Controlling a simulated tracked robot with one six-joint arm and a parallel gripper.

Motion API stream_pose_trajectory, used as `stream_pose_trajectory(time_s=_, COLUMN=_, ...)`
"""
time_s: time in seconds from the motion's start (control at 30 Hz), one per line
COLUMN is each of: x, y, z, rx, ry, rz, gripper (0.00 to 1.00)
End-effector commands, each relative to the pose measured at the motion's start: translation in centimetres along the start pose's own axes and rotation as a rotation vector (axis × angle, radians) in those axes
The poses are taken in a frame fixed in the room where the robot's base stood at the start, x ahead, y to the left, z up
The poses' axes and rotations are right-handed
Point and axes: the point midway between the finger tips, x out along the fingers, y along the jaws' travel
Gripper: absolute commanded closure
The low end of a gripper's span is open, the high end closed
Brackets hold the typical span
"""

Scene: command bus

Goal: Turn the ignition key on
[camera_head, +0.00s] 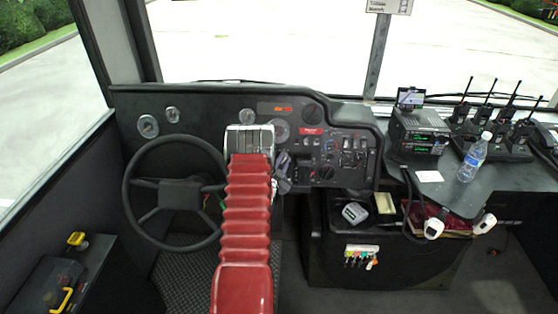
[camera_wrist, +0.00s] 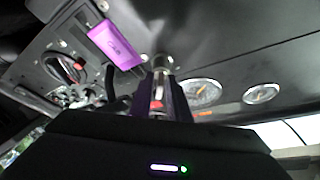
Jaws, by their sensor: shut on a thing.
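My gripper (camera_wrist: 163,92) is shut at the dashboard panel, with its dark fingers around the ignition key, which is mostly hidden between them. A metallic cylinder (camera_wrist: 160,64) shows just beyond the fingertips. A purple tag (camera_wrist: 117,45) with writing on it is beside the fingers, to their left in the wrist view. In the head view my red arm covers part of the dashboard, and my gripper (camera_head: 282,183) shows at its right side, by the panel. The key's turn position cannot be told.
The steering wheel (camera_head: 178,192) stands left of my arm. The dashboard switch panel (camera_head: 335,150) lies to the right, with a red-marked knob (camera_wrist: 68,68) near the tag. Round gauges (camera_wrist: 203,92) are right of the fingers. A radio (camera_head: 420,130) and bottle (camera_head: 473,158) stand farther right.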

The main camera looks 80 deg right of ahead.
Motion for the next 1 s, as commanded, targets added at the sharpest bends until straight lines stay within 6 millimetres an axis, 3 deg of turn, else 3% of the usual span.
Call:
stream_pose_trajectory(time_s=0.33, x=0.0, y=0.3, z=-0.1, rx=0.002, ry=0.001, rz=0.005, gripper=1.00)
stream_pose_trajectory(time_s=0.37, x=0.0, y=0.3, z=-0.1, rx=0.002, ry=0.001, rz=0.005, gripper=0.83)
stream_pose_trajectory(time_s=0.5, x=0.0, y=0.3, z=-0.1, rx=0.001, ry=0.001, rz=0.004, gripper=0.75)
stream_pose_trajectory(time_s=0.8, x=-0.2, y=0.2, z=-0.1, rx=0.001, ry=0.000, rz=0.003, gripper=0.75)
stream_pose_trajectory(time_s=1.0, x=-1.6, y=0.1, z=-0.1, rx=0.000, ry=0.000, rz=0.002, gripper=0.75)
